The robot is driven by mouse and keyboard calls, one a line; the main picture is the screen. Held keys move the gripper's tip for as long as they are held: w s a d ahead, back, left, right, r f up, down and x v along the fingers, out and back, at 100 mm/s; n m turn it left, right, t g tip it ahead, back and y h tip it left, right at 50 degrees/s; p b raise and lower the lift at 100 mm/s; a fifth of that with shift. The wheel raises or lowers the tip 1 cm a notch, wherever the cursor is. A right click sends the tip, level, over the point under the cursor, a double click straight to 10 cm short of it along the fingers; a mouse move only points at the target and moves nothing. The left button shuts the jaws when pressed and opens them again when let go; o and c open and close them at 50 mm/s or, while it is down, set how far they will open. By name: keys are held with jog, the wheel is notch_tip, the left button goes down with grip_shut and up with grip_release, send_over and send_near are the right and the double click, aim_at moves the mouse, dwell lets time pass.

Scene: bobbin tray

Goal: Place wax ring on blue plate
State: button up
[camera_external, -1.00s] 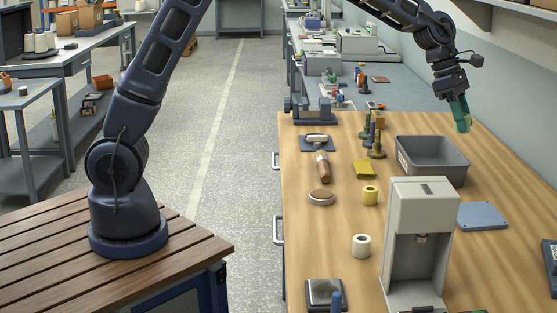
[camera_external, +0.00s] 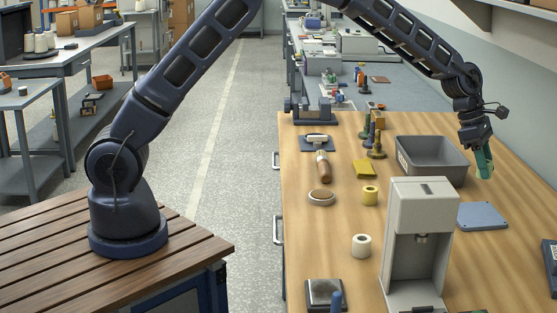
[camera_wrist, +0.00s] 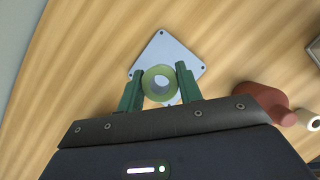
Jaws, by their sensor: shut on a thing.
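My gripper (camera_external: 484,163) is at the right of the table, just beyond the blue plate (camera_external: 482,216) and above the table. The ring covers part of the plate's near side in that view. In the external view the ring is hardly to be told from the green fingers.
A grey bin (camera_external: 432,172) stands left of my gripper. A tall grey machine (camera_external: 419,240) stands left of the plate. A yellow spool (camera_external: 370,195) and a white spool (camera_external: 361,246) stand further left. The wood around the plate is mostly clear.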

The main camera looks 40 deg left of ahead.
aim_at(482, 215)
notch_tip(482, 215, down, 10)
jog(key=shift+r, duration=0.1)
dwell(0.4)
jog(key=o, duration=1)
jog(key=shift+c, duration=0.2)
